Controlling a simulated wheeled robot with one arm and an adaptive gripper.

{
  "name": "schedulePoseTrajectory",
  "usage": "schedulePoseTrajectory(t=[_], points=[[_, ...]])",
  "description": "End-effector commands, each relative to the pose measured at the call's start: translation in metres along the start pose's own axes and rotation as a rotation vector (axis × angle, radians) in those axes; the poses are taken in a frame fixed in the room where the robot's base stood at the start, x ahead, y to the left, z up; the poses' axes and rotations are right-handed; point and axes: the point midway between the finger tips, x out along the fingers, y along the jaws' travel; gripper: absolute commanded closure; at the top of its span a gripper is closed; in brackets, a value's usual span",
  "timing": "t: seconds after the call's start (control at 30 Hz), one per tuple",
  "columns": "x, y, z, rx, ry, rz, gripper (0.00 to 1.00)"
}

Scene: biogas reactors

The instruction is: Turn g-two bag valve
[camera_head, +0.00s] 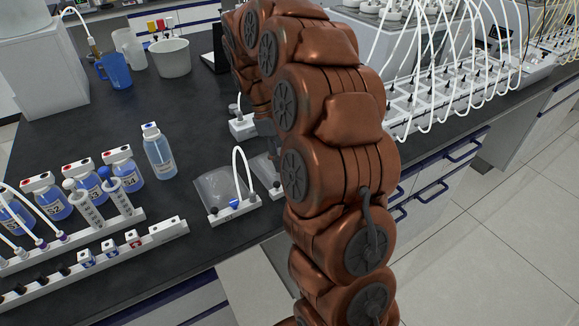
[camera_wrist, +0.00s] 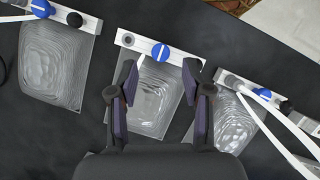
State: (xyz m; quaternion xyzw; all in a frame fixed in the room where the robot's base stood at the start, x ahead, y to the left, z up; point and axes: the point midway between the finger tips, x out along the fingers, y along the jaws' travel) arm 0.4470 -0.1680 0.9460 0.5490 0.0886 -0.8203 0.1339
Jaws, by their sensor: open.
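Three clear gas bags with white header bars and blue valves lie in a row in the wrist view. The middle bag (camera_wrist: 150,95) has its blue valve (camera_wrist: 160,52) on the bar just beyond my fingertips, roughly centred between them. My gripper (camera_wrist: 160,78) is open and empty above this bag; I see no contact with the valve. The left bag (camera_wrist: 55,65) and right bag (camera_wrist: 222,125) lie on either side. In the head view one bag (camera_head: 215,187) shows with its blue valve (camera_head: 234,204), while my arm covers much of that row. I cannot read which is G2.
A white tube (camera_wrist: 285,125) crosses the right bag. On the dark bench (camera_head: 120,120) stand blue-liquid bottles (camera_head: 158,155), white racks (camera_head: 150,240) and a white bucket (camera_head: 170,58). Many white tubes (camera_head: 450,60) arch over equipment to the right of my arm.

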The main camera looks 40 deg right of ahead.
Motion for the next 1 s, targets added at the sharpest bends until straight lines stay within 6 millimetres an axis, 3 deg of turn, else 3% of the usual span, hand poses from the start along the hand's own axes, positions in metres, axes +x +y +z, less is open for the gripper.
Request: schedulePoseTrajectory(t=[0.33,0.6,1.0], points=[[-0.047,0.0,-0.001,0.001,0.003,0.0,0.51],[-0.073,0.001,-0.001,0.0,0.002,0.001,0.51],[-0.082,-0.001,0.0,-0.001,-0.002,-0.002,0.51]])
